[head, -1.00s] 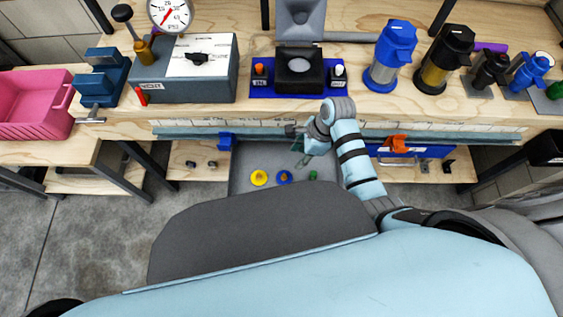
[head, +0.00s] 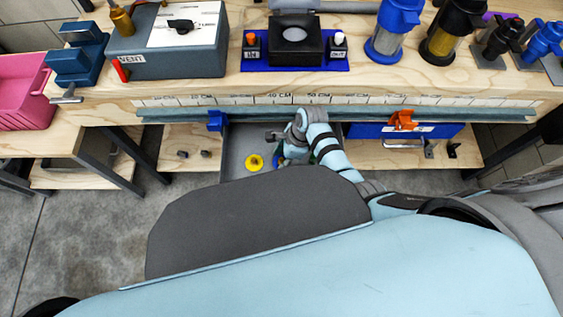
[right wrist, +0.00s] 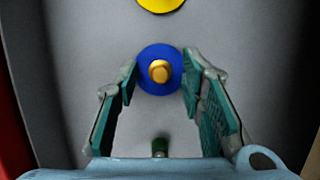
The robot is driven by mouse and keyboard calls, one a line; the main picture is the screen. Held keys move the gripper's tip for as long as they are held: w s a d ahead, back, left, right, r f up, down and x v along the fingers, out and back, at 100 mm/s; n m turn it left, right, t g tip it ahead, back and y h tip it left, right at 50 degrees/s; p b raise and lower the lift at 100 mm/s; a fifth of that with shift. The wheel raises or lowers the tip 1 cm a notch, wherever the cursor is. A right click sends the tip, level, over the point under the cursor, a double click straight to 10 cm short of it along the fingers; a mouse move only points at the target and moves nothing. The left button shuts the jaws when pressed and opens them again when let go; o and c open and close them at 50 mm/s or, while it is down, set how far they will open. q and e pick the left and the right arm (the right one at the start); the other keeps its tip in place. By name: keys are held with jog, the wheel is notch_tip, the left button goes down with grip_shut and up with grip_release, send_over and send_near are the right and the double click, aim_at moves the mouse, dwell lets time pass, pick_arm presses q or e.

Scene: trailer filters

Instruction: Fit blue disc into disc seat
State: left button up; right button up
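The blue disc (right wrist: 160,82) has an orange-yellow knob (right wrist: 159,71) at its centre and lies on the grey drawer floor (right wrist: 85,45). My right gripper (right wrist: 160,78) is open, with its green-padded fingers on either side of the disc in the right wrist view. I cannot tell whether the fingers touch the disc. In the head view my right gripper (head: 290,157) reaches down into the drawer and covers most of the blue disc. A black block with a round grey recess (head: 294,34), possibly the disc seat, stands on a blue base on the bench. My left gripper is out of view.
A yellow disc (head: 255,162) lies left of the blue one. The bench's front edge with a ruler strip (head: 240,99) overhangs the drawer. Blue and black filters stand at the right.

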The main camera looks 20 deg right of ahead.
grip_shut()
jog(key=shift+r, duration=0.1)
